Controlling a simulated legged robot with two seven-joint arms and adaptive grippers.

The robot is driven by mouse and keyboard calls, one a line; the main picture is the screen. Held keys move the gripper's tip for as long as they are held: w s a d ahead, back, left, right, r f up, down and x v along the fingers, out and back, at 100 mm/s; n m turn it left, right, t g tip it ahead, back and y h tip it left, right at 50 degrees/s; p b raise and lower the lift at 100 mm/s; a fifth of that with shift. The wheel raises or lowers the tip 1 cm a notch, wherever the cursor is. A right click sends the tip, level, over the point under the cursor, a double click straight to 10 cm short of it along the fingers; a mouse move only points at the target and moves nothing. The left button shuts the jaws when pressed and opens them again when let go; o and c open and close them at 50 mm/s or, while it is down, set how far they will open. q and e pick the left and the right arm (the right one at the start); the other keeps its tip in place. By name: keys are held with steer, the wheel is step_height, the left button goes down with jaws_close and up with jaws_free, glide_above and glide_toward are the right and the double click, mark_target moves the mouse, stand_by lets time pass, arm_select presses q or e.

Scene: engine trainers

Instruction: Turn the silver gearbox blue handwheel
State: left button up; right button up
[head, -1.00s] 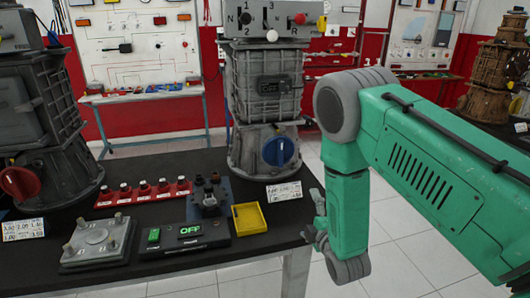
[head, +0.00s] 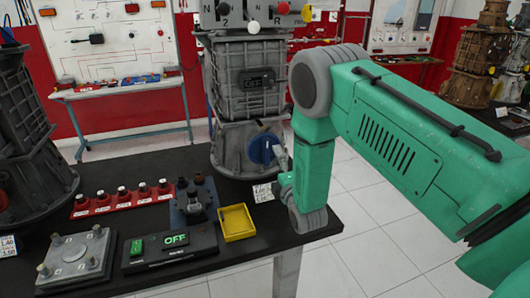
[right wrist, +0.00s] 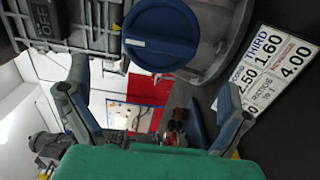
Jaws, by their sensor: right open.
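The silver gearbox (head: 248,92) stands upright on the black bench, with its blue handwheel (head: 264,148) low on its front. In the right wrist view the handwheel (right wrist: 160,32) is a round blue disc with a raised bar across it. My right gripper (head: 282,172) is just right of and below the handwheel, close to it. In the right wrist view its two fingers (right wrist: 152,74) are spread wide and empty, with the wheel ahead between them at the top. I cannot tell whether a finger touches the wheel. My left gripper is not in view.
Another gearbox (head: 30,150) stands at left.

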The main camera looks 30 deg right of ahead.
mark_target(267, 154)
steer(key=x, duration=0.9)
steer(key=shift+w+d+f, duration=0.1)
steer(key=shift+f, duration=0.05)
steer(key=c, duration=0.9)
